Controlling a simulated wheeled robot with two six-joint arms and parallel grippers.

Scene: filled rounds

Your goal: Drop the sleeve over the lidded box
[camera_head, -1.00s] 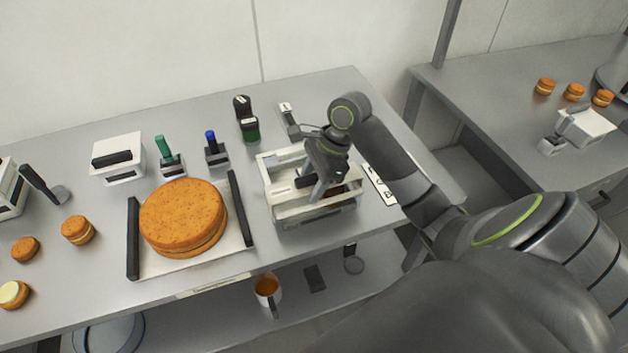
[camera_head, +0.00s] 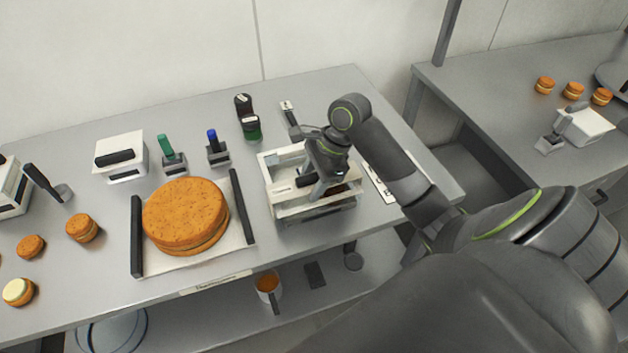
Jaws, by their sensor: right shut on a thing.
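A pale, open-topped rectangular frame with rails (camera_head: 292,210) stands near the right end of the table and looks like the sleeve, or a holder around it. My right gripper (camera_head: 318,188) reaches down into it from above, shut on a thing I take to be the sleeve. The wrist and fingers hide most of the grip, and I cannot tell what is inside the frame. A white box with a black bar handle on top (camera_head: 118,168) stands at the back left and looks like a lidded box. My left gripper is not in view.
A round cake (camera_head: 185,212) lies on a board with black side bars, left of the frame. Green-handled (camera_head: 168,150) and blue-handled (camera_head: 214,145) tools and a dark jar (camera_head: 246,115) stand behind. Small cakes (camera_head: 82,228) sit at left. A cup (camera_head: 268,287) is on the lower shelf.

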